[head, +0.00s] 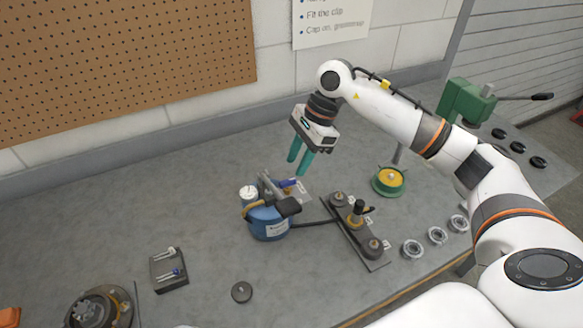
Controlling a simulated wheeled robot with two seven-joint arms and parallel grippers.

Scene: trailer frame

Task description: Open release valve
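A blue pump unit (268,224) stands on the grey bench, with a white round cap (248,192), a grey metal lever part and a black block on top. A small blue handle (287,183) shows just behind it. A dark hose runs from the unit to a dark plate (372,252) carrying a brass fitting (356,211) with a black top. I cannot tell which part is the release valve. My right gripper (299,167) points down above and behind the blue unit, its teal fingers apart and empty, close to the blue handle. My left gripper is not in view.
A green press (463,113) stands at the right beside several dark rings. A small block with pins (169,270) and a black disc (241,292) lie in front. The bench's left middle is clear.

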